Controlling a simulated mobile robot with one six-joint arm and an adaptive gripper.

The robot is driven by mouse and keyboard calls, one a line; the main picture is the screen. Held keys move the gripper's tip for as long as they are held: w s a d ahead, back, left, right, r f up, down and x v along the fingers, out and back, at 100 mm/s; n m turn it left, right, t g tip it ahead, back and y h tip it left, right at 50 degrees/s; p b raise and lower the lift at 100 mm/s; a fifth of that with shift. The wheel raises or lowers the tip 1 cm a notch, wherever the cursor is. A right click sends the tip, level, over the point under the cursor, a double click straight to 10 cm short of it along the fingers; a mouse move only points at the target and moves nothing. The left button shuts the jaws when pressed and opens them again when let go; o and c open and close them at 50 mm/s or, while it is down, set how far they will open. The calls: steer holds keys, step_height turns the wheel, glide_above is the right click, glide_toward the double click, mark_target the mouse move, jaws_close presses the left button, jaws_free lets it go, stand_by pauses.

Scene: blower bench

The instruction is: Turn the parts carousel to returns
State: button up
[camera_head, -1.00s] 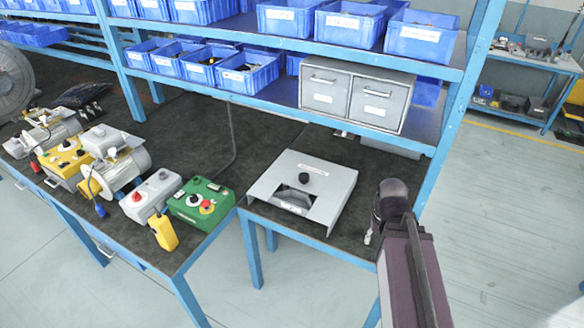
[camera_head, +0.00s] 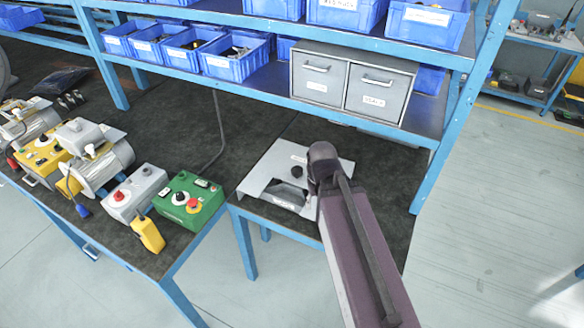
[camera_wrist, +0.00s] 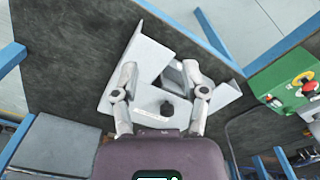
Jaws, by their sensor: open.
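The parts carousel is a light grey metal housing (camera_head: 262,176) on the dark bench top, with a black knob (camera_head: 297,172) on its top and a cut-out window (camera_head: 287,190) in front. My arm covers its right part in the head view. In the wrist view the housing (camera_wrist: 146,60) lies below my gripper (camera_wrist: 160,70), whose two fingers are spread apart and empty. The knob (camera_wrist: 166,109) shows between the fingers, nearer their bases. I cannot tell whether anything touches it. The label on the housing is too small to read.
A green control box (camera_head: 190,200) with a red button and a grey control box (camera_head: 135,192) stand left of the housing. Grey drawers (camera_head: 350,82) and blue bins (camera_head: 222,55) sit on the shelf above and behind. A blue upright (camera_head: 455,120) stands at right.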

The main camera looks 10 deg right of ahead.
steer(key=o, duration=0.6)
steer(key=shift+w, duration=0.15)
steer(key=m+b, duration=0.1)
steer(key=m, duration=0.6)
glide_above(297, 170)
steer(key=f, duration=0.1)
steer(key=shift+w+f, duration=0.1)
steer(key=shift+w, duration=0.05)
steer(key=shift+f+b, duration=0.2)
steer(key=shift+b, duration=0.15)
step_height(297, 170, down, 13)
steer(key=b, duration=1.3)
steer(key=shift+f, duration=0.2)
